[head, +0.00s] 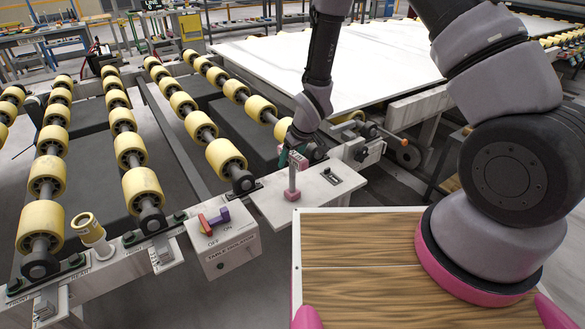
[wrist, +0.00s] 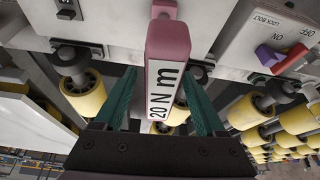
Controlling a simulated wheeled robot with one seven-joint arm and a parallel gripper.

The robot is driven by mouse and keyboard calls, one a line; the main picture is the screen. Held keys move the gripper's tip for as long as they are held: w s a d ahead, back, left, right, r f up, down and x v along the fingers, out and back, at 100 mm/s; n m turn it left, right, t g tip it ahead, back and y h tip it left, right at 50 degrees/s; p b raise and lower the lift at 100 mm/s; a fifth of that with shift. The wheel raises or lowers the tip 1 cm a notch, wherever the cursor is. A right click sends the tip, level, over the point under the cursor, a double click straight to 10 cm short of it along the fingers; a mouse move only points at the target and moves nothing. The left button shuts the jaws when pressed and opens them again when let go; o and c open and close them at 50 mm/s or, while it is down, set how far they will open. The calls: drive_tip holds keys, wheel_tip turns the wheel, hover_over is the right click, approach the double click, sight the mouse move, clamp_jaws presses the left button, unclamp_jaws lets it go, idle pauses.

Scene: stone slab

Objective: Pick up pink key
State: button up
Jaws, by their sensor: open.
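The pink key (head: 291,183) stands up from a light metal plate beside the rollers. In the wrist view the key (wrist: 168,45) is a pink bar with a white label reading "20 N m". My gripper (head: 292,158) is over the key's upper end, pointing down. In the wrist view my gripper (wrist: 162,88) is open, with one green finger on each side of the key and a gap visible on both sides. The key's labelled end reaches back between the fingers towards the palm.
A switch box (head: 224,240) with a red and purple handle (head: 214,220) is left of the key. Yellow rollers (head: 226,158) fill the left. A white slab (head: 370,60) lies behind. A small lever mechanism (head: 362,150) is close on the right.

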drive_tip(key=shift+w+a+f, duration=0.2)
drive_tip(key=shift+f, duration=0.35)
clamp_jaws()
idle(1.0)
